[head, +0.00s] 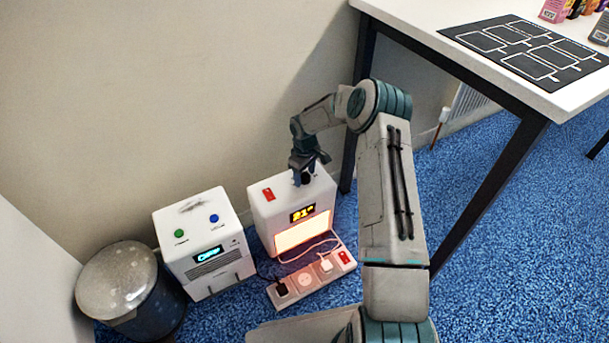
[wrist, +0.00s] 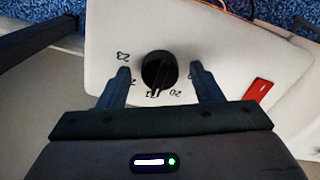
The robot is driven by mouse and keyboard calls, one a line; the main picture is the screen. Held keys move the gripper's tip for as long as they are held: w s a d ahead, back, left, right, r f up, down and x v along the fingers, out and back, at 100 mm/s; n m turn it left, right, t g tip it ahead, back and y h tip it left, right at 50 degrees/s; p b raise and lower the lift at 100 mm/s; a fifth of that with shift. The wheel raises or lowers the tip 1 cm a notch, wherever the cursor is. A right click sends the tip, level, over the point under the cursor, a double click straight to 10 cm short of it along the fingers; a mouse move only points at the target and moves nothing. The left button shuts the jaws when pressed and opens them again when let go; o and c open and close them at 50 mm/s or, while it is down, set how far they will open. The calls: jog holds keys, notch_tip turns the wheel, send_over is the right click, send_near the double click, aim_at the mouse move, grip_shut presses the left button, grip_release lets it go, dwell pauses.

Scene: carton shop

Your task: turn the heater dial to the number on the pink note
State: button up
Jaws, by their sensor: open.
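The heater (head: 262,208) is a white box on the blue carpet with a glowing front. Its display (head: 302,214) appears to read 21. The black heater dial (wrist: 159,72) is on the top face, with printed numbers around it; 23 and 20 are readable. Its pointer faces the gripper side, near a partly hidden number that looks like 21. My gripper (wrist: 160,68) is open, one finger each side of the dial, with visible gaps. In the head view my gripper (head: 306,164) is over the heater top. I see no pink note.
A red switch (head: 268,194) is on the heater top. A power strip (head: 312,279) with plugs and cables lies in front. A white machine (head: 205,243) and a lidded bin (head: 118,283) stand left. A white table (head: 420,22) with dark legs is at right.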

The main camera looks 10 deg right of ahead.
jog(key=c, duration=1)
jog(key=shift+m, duration=0.3)
jog(key=m, duration=0.3)
jog(key=shift+r+m+p, duration=0.1)
jog(key=shift+m+p, duration=0.2)
jog(key=shift+p, duration=0.1)
jog(key=m, duration=0.4)
jog(key=shift+m, duration=0.3)
jog(key=m+p, duration=0.1)
jog(key=m, duration=0.3)
jog(key=shift+m, duration=0.3)
jog(key=shift+m+p, duration=0.3)
jog(key=shift+m, duration=2)
